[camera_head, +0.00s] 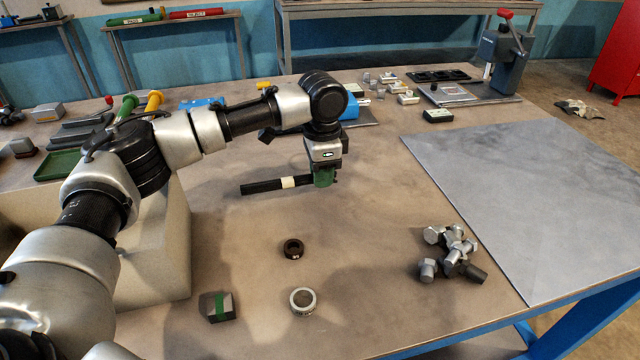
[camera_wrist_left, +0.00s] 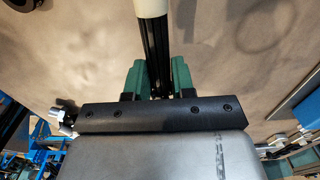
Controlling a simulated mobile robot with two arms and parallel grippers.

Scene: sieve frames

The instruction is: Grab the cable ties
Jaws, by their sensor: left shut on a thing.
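The cable ties (camera_head: 262,186) are a black bundle of thin strips with a white band around the middle. My left gripper (camera_head: 324,178) has green fingers and is shut on the right end of the bundle, above the table. The bundle sticks out to the left, about level. In the left wrist view the cable ties (camera_wrist_left: 154,52) run between the two green fingers of the gripper (camera_wrist_left: 157,78), with the white band at the top edge. The end inside the fingers is hidden. My right gripper is in neither view.
On the table (camera_head: 390,300) are a dark ring (camera_head: 292,249), a light ring (camera_head: 302,301), a dark block with a green stripe (camera_head: 217,307) and a pile of bolts (camera_head: 452,252). A grey mat (camera_head: 530,190) lies bare at right. A green tray (camera_head: 58,166) is at left.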

